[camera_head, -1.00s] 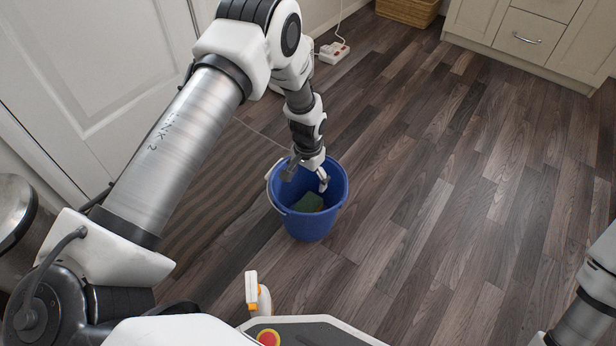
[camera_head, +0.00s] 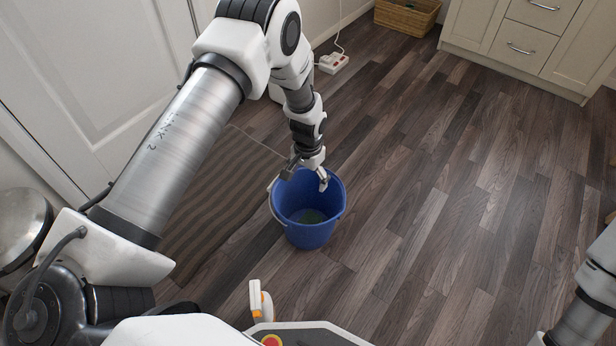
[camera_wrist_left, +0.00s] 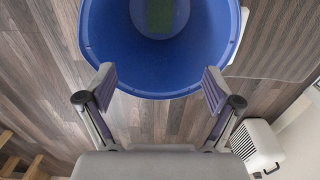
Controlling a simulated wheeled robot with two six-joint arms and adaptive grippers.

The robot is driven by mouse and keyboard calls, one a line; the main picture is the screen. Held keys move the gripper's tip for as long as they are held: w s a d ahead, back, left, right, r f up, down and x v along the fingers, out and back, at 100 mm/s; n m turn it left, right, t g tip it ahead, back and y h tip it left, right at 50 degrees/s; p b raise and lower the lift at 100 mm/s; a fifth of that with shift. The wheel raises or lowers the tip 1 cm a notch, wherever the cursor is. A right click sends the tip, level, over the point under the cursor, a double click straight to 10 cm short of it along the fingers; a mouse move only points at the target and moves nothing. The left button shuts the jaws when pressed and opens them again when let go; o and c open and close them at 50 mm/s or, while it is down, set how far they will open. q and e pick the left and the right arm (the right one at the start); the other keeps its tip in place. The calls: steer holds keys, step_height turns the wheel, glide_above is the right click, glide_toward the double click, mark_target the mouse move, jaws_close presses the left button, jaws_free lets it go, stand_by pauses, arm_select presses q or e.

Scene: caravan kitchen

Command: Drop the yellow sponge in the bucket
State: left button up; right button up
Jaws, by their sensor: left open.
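The blue bucket (camera_head: 309,233) stands upright on the wooden floor, in the middle of the head view. It also fills the upper middle of the left wrist view (camera_wrist_left: 112,62). The left wrist view shows the same open fingers (camera_wrist_left: 157,92). My right gripper is out of view.
A striped mat (camera_head: 215,205) lies left of the bucket. A white power strip (camera_head: 333,63) and a wicker basket (camera_head: 407,14) are at the back. Cabinets (camera_head: 520,45) stand at the back right. The floor right of the bucket is clear.

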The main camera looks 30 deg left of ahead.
mark_target(253, 295)
arm_select(q)
steer(key=shift+r, duration=0.35)
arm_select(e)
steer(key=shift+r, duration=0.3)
arm_select(q)
steer(key=s+d+f, duration=0.1)
steer(key=s, duration=0.9)
steer(key=s+d+f+n+g, duration=0.1)
steer(key=s+f, duration=0.1)
steer(key=s, duration=0.9)
steer(key=s+f+g, duration=0.1)
steer(key=s, duration=1)
steer(key=shift+s+d+f+p, duration=0.2)
steer(key=shift+d+p, duration=0.1)
steer(key=shift+d, duration=0.1)
steer(key=shift+s+r+n+t, duration=0.25)
steer(key=shift+r+n+t, duration=0.15)
steer(key=shift+r, duration=0.25)
steer(key=shift+w+a+r+t+p, duration=0.1)
steer(key=shift+w+r+t+p, duration=0.25)
steer(key=shift+w, duration=0.25)
steer(key=shift+w+r+t+p, duration=0.25)
steer(key=shift+w+t, duration=0.1)
steer(key=shift+w, duration=0.25)
step_height(253, 295, up, 37)
steer(key=p, duration=3.6)
steer(key=shift+f+p, duration=0.2)
steer(key=shift+p, duration=0.15)
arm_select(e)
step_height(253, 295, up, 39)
